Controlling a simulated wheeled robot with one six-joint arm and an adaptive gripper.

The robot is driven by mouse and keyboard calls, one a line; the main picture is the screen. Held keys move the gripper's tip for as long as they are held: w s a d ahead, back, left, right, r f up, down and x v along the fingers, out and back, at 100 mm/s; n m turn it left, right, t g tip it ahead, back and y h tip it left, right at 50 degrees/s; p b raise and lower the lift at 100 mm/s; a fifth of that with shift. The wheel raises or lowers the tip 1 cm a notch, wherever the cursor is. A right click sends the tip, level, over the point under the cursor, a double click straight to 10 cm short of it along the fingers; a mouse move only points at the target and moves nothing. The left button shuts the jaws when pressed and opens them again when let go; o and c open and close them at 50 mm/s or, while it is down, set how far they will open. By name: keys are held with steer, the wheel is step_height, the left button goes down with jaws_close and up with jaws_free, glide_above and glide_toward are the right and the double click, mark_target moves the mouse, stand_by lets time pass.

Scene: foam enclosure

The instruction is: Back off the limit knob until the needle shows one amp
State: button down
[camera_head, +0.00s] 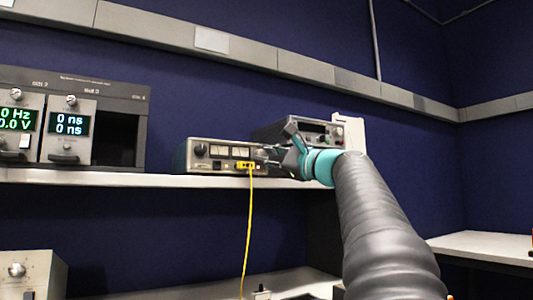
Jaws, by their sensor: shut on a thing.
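A grey bench instrument (184,157) stands on the shelf, with small meter windows (231,151) on its front. The windows are too small here for me to read a needle. A dark knob (200,149) sits at the left of its front. My gripper (266,154) reaches from the right to the right part of this front and is shut on a knob there. My fingers mostly hide that knob and its marks, so I cannot tell how it is turned.
A yellow cable (248,215) hangs from the instrument's front, close to my fingers. Another instrument (320,130) stands behind my wrist. A rack with lit displays (69,124) is at the left. The shelf (130,180) between them is clear.

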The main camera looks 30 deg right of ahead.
steer(key=c, duration=0.9)
jaws_free()
steer(key=shift+c, duration=0.2)
steer(key=v, duration=1.2)
steer(key=shift+a+f, duration=0.1)
